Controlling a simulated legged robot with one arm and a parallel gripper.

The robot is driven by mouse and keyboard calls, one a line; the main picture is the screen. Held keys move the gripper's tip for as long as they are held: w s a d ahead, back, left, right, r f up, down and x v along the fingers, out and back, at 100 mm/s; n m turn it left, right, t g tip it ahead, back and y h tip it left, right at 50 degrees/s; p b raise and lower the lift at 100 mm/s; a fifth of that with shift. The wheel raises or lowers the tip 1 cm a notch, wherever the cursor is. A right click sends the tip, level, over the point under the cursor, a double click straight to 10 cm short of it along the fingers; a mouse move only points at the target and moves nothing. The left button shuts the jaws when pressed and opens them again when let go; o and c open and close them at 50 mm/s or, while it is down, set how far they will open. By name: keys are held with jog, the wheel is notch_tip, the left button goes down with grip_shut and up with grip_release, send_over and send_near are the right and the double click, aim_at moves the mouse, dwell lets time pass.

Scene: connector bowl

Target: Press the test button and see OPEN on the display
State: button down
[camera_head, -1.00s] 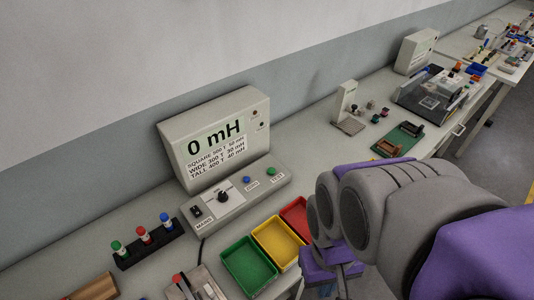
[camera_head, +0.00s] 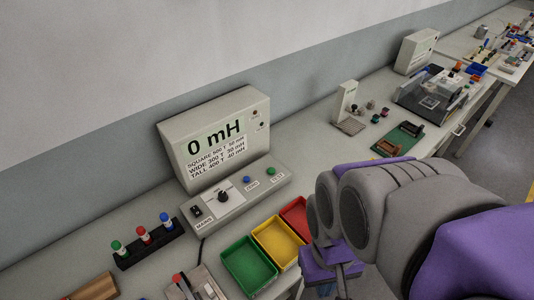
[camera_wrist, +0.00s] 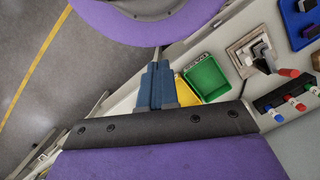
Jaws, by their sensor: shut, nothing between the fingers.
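The grey tester (camera_head: 178,140) stands against the wall in the head view, and its display (camera_head: 216,137) reads "0 mH". The green test button (camera_head: 271,170) is at the right end of its sloped front panel, above the label TEST. My gripper (camera_head: 328,286) is at the lower right, to the right of and in front of the panel, apart from the button. In the wrist view my gripper (camera_wrist: 157,72) has its blue fingers together with nothing between them. The button is not in the wrist view.
A blue zero button (camera_head: 247,179), a black knob (camera_head: 222,196) and a mains switch (camera_head: 197,211) share the panel. Green (camera_head: 246,268), yellow (camera_head: 279,243) and red (camera_head: 296,214) trays lie in front. A rack of coloured plugs (camera_head: 144,246) stands left.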

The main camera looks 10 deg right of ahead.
jog(key=w+a+m+t+y, duration=0.15)
jog(key=w+a, duration=0.25)
jog(key=w, duration=0.4)
jog(key=w+a+m+y, duration=0.2)
jog(key=w+a+y, duration=0.15)
jog(key=w, duration=0.45)
jog(key=m+t+y+b, duration=0.15)
jog(key=m+t, duration=0.55)
jog(key=m, duration=0.8)
send_over(273, 171)
notch_tip(273, 171, down, 14)
jog(key=shift+f+h, duration=0.2)
jog(key=shift+h, duration=0.05)
notch_tip(273, 171, down, 6)
jog(key=b, duration=0.6)
jog(key=shift+f, duration=0.2)
jog(key=shift+f+b, duration=0.65)
jog(key=shift+f, duration=0.4)
jog(key=shift+s+f, duration=0.1)
jog(key=shift+f, duration=0.05)
